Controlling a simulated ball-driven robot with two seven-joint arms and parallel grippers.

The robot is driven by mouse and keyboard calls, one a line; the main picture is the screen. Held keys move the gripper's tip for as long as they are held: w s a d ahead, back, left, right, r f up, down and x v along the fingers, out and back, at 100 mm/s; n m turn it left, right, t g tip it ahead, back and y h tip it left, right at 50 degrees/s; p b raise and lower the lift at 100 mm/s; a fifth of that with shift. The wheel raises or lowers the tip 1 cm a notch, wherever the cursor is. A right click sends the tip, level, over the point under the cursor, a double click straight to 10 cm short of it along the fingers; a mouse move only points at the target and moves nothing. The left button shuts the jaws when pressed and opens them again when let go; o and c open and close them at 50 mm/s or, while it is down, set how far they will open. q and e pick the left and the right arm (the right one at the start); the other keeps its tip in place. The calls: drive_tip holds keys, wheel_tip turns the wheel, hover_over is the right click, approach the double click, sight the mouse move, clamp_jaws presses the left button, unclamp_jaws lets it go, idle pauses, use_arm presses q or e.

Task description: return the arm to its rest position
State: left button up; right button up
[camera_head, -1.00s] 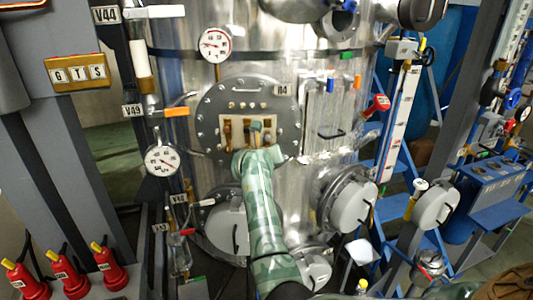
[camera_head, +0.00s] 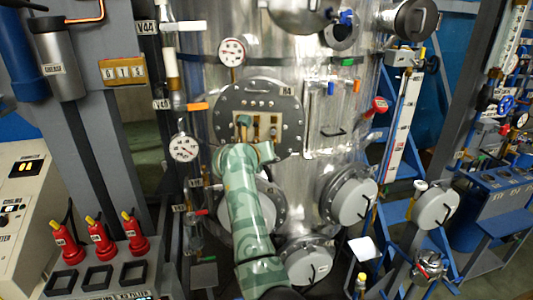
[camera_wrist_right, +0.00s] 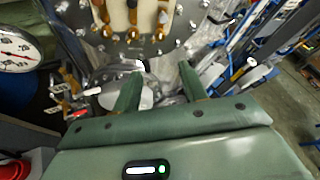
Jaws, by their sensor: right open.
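My right arm comes up from the bottom middle of the head view, with its green-grey gripper (camera_head: 252,146) in front of the lower part of the round bolted flange (camera_head: 285,93) marked H4. In the right wrist view the gripper's two green fingers (camera_wrist_right: 160,84) are apart, with nothing held between them. Brass-coloured fittings (camera_wrist_right: 130,32) on a pale plate lie beyond the fingertips. Whether the gripper touches the flange cannot be told. My left gripper is in neither view.
The steel vessel (camera_head: 310,170) fills the middle, with round grey covers (camera_head: 353,198) low on it. A pressure gauge (camera_head: 184,148) is at left. Red extinguisher-like bottles (camera_head: 101,236) stand lower left. A blue ladder frame (camera_head: 400,215) is at right.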

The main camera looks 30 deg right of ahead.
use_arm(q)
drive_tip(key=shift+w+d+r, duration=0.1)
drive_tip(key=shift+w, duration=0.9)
